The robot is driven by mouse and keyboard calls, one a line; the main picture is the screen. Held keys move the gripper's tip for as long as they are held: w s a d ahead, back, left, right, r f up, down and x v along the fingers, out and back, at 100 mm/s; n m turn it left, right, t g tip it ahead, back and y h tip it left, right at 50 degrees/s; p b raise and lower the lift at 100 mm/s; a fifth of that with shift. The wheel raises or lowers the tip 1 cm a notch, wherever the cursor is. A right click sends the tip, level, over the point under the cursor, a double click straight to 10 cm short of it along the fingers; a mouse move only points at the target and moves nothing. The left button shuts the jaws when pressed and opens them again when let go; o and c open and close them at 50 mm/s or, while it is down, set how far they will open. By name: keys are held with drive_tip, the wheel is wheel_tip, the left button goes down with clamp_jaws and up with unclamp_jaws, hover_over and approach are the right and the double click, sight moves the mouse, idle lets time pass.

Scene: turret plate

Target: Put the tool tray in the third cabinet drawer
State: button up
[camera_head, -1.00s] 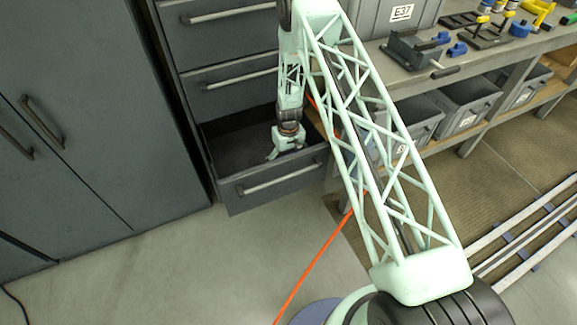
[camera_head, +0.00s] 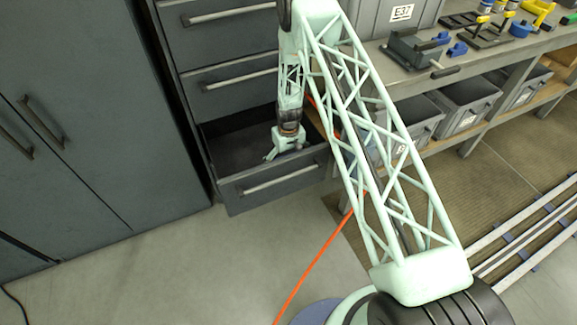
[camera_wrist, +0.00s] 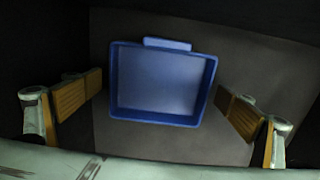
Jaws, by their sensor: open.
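The tool tray is a blue, shallow rectangular tray (camera_wrist: 160,82) with a small tab on its far edge. In the wrist view it looks empty and lies on the grey floor of the open drawer. My gripper (camera_wrist: 160,103) is open, with one yellow-padded finger on each side of the tray and visible gaps between. In the head view my gripper (camera_head: 284,156) reaches down into the open third drawer (camera_head: 230,186). The tray cannot be made out in the head view.
Two shut drawers (camera_head: 238,86) are above the open one. A tall grey cabinet (camera_head: 80,120) stands to the left. At the right is a workbench (camera_head: 425,75) with tools on top and grey bins (camera_head: 468,100) below.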

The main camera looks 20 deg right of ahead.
drive_tip(key=shift+r, duration=0.15)
wheel_tip(320, 180, up, 12)
drive_tip(key=p, duration=0.2)
idle(0.5)
